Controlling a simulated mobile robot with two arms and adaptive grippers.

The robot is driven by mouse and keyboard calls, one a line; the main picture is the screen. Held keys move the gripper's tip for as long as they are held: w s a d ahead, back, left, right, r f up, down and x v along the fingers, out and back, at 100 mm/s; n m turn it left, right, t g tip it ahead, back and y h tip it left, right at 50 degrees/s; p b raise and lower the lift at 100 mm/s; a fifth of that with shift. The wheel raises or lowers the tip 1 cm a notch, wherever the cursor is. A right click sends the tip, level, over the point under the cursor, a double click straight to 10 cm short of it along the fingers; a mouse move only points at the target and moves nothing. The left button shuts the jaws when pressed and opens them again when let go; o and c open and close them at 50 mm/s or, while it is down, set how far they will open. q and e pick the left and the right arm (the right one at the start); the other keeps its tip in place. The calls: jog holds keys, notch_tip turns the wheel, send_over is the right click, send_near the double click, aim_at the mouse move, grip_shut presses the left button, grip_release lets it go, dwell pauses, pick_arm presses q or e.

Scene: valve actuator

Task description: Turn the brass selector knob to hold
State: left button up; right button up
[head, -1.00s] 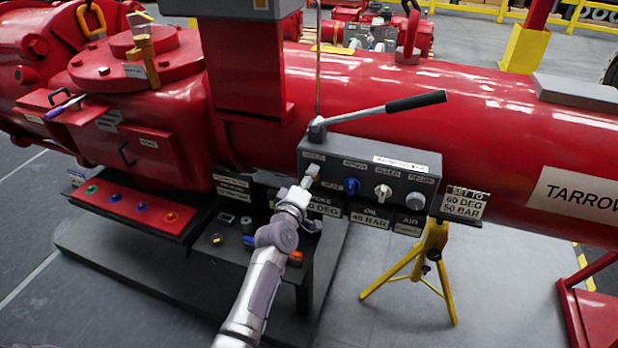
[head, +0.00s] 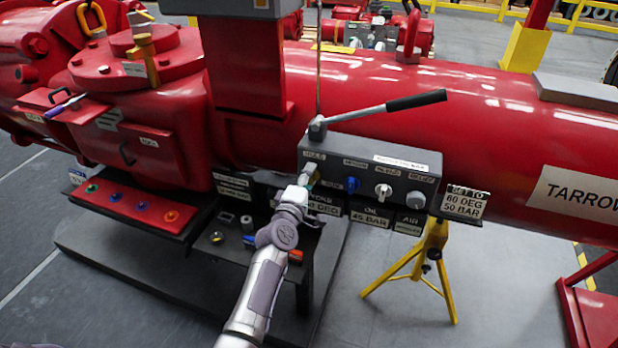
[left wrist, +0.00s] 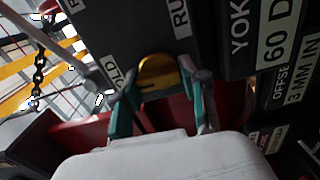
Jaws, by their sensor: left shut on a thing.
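The brass selector knob (left wrist: 158,73) shows in the left wrist view as a rounded yellow piece on the dark panel face. A partly hidden label ending in "OLD" (left wrist: 122,76) is on its left, and one starting "RU" (left wrist: 181,18) is above it to the right. My left gripper (left wrist: 160,98) is shut on the knob, a teal-lined finger on each side. In the head view my left gripper (head: 308,175) reaches the left end of the grey control box (head: 400,157) and hides most of the knob. I cannot tell exactly where the knob points. My right gripper is not in view.
A blue knob (head: 351,184), a white knob (head: 383,191) and a grey knob (head: 415,200) sit to the right on the same box. A black-handled lever (head: 415,101) extends above it. A dark shelf with small parts (head: 232,262) lies below left. A yellow stand (head: 432,250) is below right.

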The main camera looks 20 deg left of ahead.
pick_arm(q)
jog(key=o, duration=1.2)
jog(key=shift+c, duration=0.2)
jog(key=shift+s, duration=0.1)
jog(key=s, duration=1.2)
jog(key=shift+a, duration=0.25)
jog(key=shift+f, duration=0.15)
